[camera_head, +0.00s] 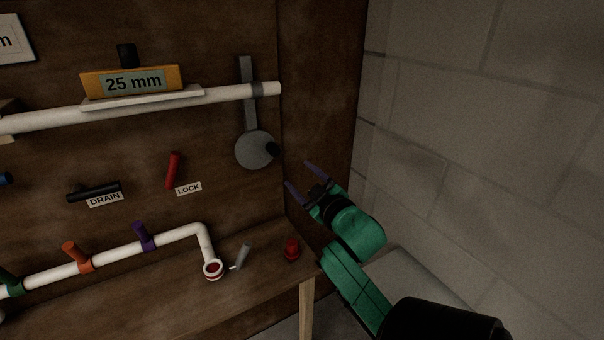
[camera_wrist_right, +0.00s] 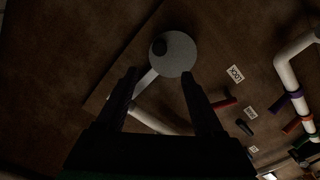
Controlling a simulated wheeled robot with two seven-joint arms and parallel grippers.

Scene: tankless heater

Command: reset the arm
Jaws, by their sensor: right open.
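My right gripper (camera_head: 306,177) is open and empty, in front of the wooden panel's right edge, a little right of and below a grey disc (camera_head: 254,150) with a black knob (camera_head: 272,149). The green right arm (camera_head: 355,228) comes in from the lower right. In the right wrist view, the two dark fingers of the gripper (camera_wrist_right: 160,88) are spread apart. The disc (camera_wrist_right: 178,55) lies beyond their tips and looks apart from them. My left gripper is not in view.
A white pipe (camera_head: 220,94) with a grey lever crosses the panel. Below are a red LOCK handle (camera_head: 173,170), a black DRAIN handle (camera_head: 94,191) and a lower pipe with coloured valves. A red knob (camera_head: 291,250) stands on the wooden bench. A block wall (camera_head: 480,150) bounds the right.

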